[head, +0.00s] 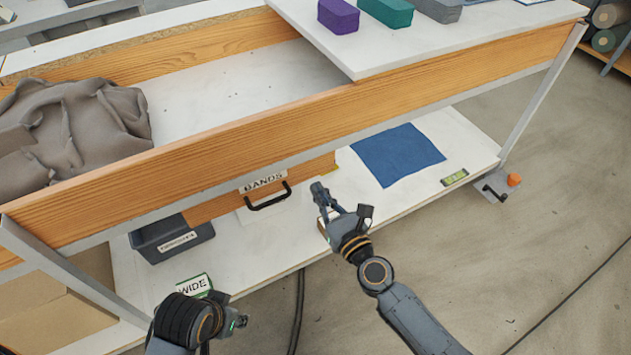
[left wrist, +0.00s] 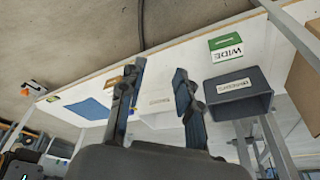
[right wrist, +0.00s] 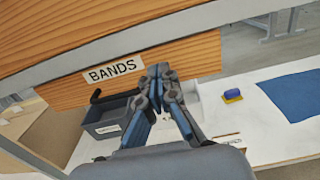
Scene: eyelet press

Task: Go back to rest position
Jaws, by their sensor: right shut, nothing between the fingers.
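My right gripper (head: 321,192) is in front of the table, near the wooden drawer (head: 228,207) labelled BANDS and to the right of its black handle (head: 268,197). In the right wrist view the right gripper (right wrist: 160,73) has its fingertips together with nothing between them. My left arm shows at the bottom left of the head view, with its fingers hard to make out. In the left wrist view the left gripper (left wrist: 158,76) has its two fingers well apart and nothing between them.
The table's wooden front rail (head: 320,118) runs above both grippers. On the lower shelf (head: 465,135) are a dark bin (head: 150,243), a WIDE box (head: 194,286) and a blue cloth (head: 398,154). Open floor (head: 540,240) lies to the right.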

